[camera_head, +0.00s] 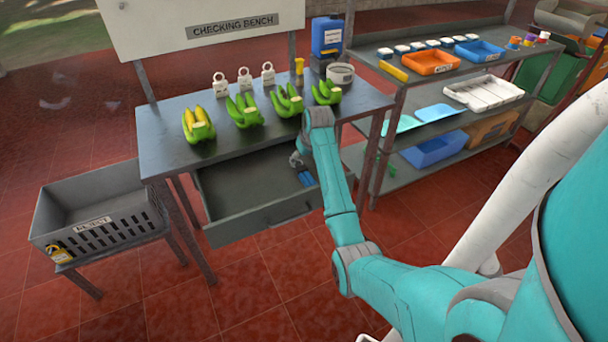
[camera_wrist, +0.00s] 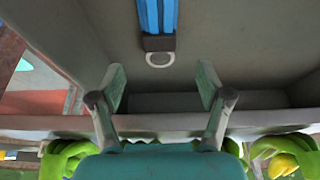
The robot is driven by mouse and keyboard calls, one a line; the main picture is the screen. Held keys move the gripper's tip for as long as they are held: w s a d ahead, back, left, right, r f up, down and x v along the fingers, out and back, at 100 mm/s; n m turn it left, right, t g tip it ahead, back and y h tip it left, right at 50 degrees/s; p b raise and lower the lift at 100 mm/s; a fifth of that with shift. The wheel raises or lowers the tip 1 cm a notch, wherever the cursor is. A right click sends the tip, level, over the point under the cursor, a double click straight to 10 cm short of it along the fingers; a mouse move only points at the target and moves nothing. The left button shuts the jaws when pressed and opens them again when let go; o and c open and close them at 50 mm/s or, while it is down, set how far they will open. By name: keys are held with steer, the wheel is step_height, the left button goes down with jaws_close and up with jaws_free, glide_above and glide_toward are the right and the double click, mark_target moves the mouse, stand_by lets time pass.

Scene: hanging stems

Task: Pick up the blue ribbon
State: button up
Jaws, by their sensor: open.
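The blue ribbon (camera_head: 306,178) lies in the open grey drawer (camera_head: 222,226) under the bench, near the drawer's right side. In the wrist view the ribbon (camera_wrist: 158,16) shows at the top centre, cut off by the frame edge, with a dark end band and a pale ring below it. My gripper (camera_wrist: 161,80) is open and empty, its two fingers spread either side of the ribbon's line in the picture. The ribbon is apart from the fingers. In the head view my arm partly hides the gripper and the drawer's right end.
The checking bench (camera_head: 168,152) above the drawer holds several green banana bunches (camera_head: 244,111), one yellowing, plus white padlock-shaped tags. A grey reject crate (camera_head: 100,200) stands left. A shelf rack (camera_head: 420,140) with trays stands right. The rest of the drawer floor looks clear.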

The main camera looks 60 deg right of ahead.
mark_target(301, 167)
steer(key=shift+x, duration=3.05)
steer(key=c, duration=1)
